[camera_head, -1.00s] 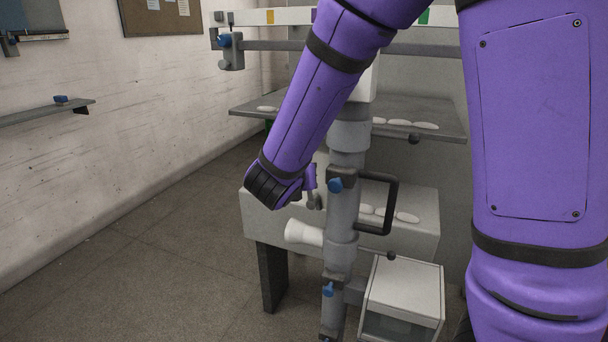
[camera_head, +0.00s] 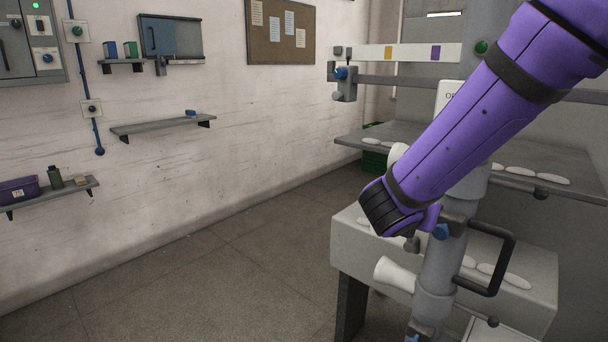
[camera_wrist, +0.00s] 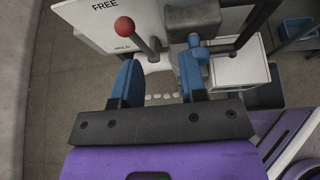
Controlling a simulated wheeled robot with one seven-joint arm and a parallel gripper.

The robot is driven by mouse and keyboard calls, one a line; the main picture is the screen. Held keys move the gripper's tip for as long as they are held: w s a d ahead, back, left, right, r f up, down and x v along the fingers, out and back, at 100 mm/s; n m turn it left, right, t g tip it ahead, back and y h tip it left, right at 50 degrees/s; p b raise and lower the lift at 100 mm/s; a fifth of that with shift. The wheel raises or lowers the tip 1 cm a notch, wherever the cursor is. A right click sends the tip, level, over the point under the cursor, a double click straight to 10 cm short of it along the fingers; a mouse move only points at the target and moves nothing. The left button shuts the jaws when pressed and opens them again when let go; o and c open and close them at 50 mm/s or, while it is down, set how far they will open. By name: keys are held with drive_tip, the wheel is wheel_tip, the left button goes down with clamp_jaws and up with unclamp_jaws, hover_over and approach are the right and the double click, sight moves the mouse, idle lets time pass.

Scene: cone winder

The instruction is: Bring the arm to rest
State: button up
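My arm (camera_head: 470,130) is purple and reaches from the upper right of the head view down to its black-banded wrist joint, in front of the winder's grey post (camera_head: 435,270). My gripper is not clearly seen in the head view. In the wrist view my gripper (camera_wrist: 160,75) has two blue fingers spread apart, with no object held between them. A lever with a red knob (camera_wrist: 124,27) stands beyond the fingertips, by a white panel (camera_wrist: 85,18) marked FREE and HOLD. I cannot tell the exact gap to the lever.
A black handle (camera_head: 510,262) and a white cone (camera_head: 396,274) stick out from the post. A grey shelf (camera_head: 350,141) and a light grey block (camera_head: 540,290) carry white oval pieces. Wall shelves (camera_head: 165,126) are on the left. The floor (camera_head: 210,290) between is clear.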

drive_tip(key=s+d+r+m+g+y, duration=0.1)
drive_tip(key=s+d+r+m+g, duration=0.25)
drive_tip(key=s+m, duration=0.3)
drive_tip(key=s+d+r+m+g+y, duration=0.1)
drive_tip(key=s+d+r+m+g, duration=0.1)
drive_tip(key=s+d+m, duration=0.5)
drive_tip(key=s+a+r+m+t+y, duration=0.1)
drive_tip(key=s+a+r+m+y, duration=0.1)
drive_tip(key=m, duration=0.5)
drive_tip(key=s+a+r+m+y, duration=0.2)
drive_tip(key=s+a+m+y, duration=0.2)
drive_tip(key=s+m, duration=0.2)
drive_tip(key=shift+s+m+t+y, duration=0.3)
drive_tip(key=shift+s+m+t, duration=0.05)
drive_tip(key=shift+s, duration=0.3)
